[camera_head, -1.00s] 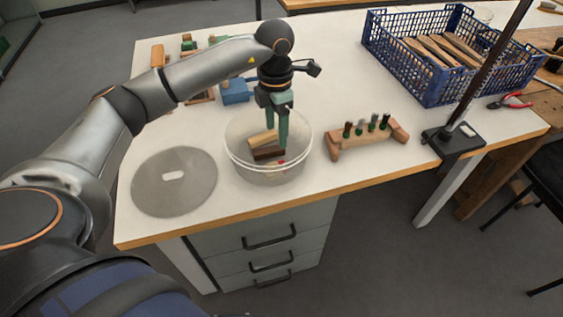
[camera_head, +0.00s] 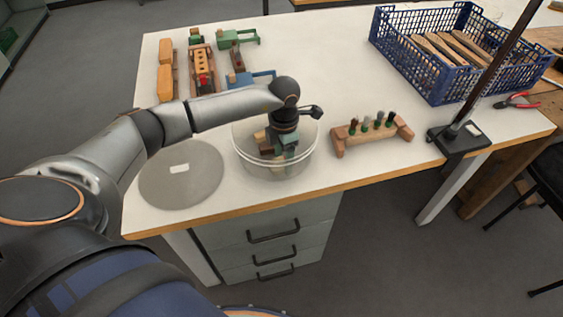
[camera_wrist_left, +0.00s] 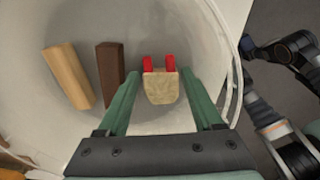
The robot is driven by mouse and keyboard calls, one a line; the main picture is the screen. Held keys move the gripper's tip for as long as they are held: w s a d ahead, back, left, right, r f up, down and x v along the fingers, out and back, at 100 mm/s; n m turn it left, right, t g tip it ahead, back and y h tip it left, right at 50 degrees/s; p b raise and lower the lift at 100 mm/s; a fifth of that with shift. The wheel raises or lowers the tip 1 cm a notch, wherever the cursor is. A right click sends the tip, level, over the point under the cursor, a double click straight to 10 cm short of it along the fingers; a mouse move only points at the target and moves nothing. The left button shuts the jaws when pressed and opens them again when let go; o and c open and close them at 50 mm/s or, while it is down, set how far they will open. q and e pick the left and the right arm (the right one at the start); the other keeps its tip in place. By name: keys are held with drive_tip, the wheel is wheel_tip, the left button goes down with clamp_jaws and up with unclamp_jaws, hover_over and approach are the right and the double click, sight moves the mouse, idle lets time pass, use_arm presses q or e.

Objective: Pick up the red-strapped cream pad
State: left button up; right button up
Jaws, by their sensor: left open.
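The cream pad with two red straps (camera_wrist_left: 160,87) lies on the floor of the clear round bowl (camera_head: 308,158), seen in the left wrist view. Its straps point away from my wrist. In the head view my arm and gripper hide the pad. My left gripper (camera_wrist_left: 160,76) is open, reaching down inside the bowl. Its green fingers stand on either side of the pad, with a gap showing on each side. In the head view the gripper (camera_head: 279,155) is low in the bowl. My right gripper does not show.
A light wooden block (camera_wrist_left: 68,76) and a dark brown block (camera_wrist_left: 110,74) share the bowl, left of the pad. The bowl wall surrounds the fingers. A grey disc (camera_head: 181,186) lies left, a wooden peg stand (camera_head: 372,137) right, and a blue crate (camera_head: 437,88) back right.

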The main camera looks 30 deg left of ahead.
use_arm(q)
drive_tip(key=shift+c, duration=0.2)
clamp_jaws()
idle(0.3)
drive_tip(key=shift+r, duration=0.1)
